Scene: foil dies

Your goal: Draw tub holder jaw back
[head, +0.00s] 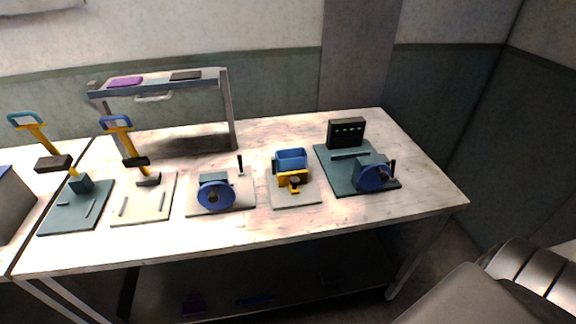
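The tub holder (293,181) stands on a pale base plate right of the middle of the table. It has a yellow jaw with a dark knob at its front. A blue tub (291,159) sits behind the yellow jaw. Whether the jaw touches the tub is too small to tell. Neither of my grippers shows in the head view. A grey rounded part of my own body fills the lower right corner.
A device with a blue handwheel (216,196) stands left of the holder, and another handwheel device (372,178) on a green plate stands to its right. Two yellow-lever presses (129,150) stand at the left. A grey shelf frame (231,110) stands behind. The front table strip is clear.

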